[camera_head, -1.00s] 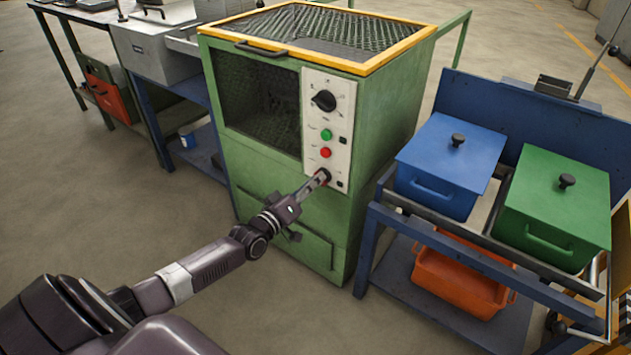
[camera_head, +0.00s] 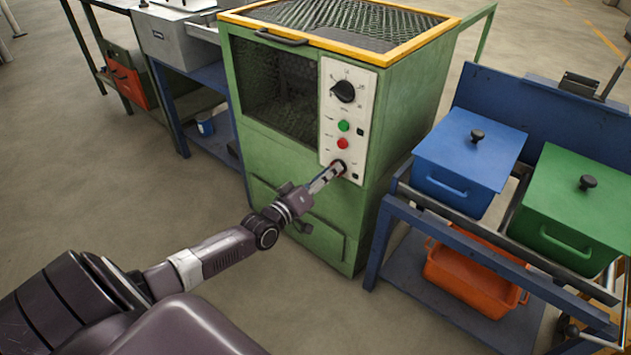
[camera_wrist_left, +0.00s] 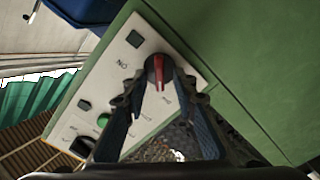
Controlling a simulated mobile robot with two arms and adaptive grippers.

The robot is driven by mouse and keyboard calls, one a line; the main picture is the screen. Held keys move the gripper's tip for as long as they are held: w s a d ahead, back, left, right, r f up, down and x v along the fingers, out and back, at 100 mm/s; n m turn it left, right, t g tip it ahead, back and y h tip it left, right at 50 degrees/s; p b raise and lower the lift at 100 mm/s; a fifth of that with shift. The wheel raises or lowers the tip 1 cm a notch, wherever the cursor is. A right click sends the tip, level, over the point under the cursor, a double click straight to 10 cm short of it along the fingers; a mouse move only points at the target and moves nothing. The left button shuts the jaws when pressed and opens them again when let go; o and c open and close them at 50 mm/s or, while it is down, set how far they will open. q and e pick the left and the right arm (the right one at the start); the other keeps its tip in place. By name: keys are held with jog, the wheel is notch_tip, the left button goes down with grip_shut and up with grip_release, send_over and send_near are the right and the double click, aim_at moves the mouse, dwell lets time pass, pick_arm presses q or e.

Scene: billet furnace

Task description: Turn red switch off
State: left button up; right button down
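The red switch (camera_wrist_left: 158,72) is a round black knob with a red bar, low on the white control panel (camera_head: 352,75) of the green furnace. In the head view the switch (camera_head: 340,167) is mostly hidden by my left gripper (camera_head: 337,171). In the left wrist view the two fingertips of my left gripper (camera_wrist_left: 162,84) lie on either side of the knob, close against its edges. The red bar runs along the midline between the fingers, slanted relative to the panel. My right gripper is out of view.
Above the switch on the panel are a red button (camera_head: 342,143), a green button (camera_head: 344,126) and a large black dial (camera_head: 344,91). A blue cart (camera_head: 400,215) with a blue box (camera_head: 468,150) and a green box (camera_head: 575,200) stands close on the right. Floor is clear at left.

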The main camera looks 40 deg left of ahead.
pick_arm(q)
jog(key=s, duration=1.1)
jog(key=shift+s+a, duration=0.15)
jog(key=shift+a, duration=0.3)
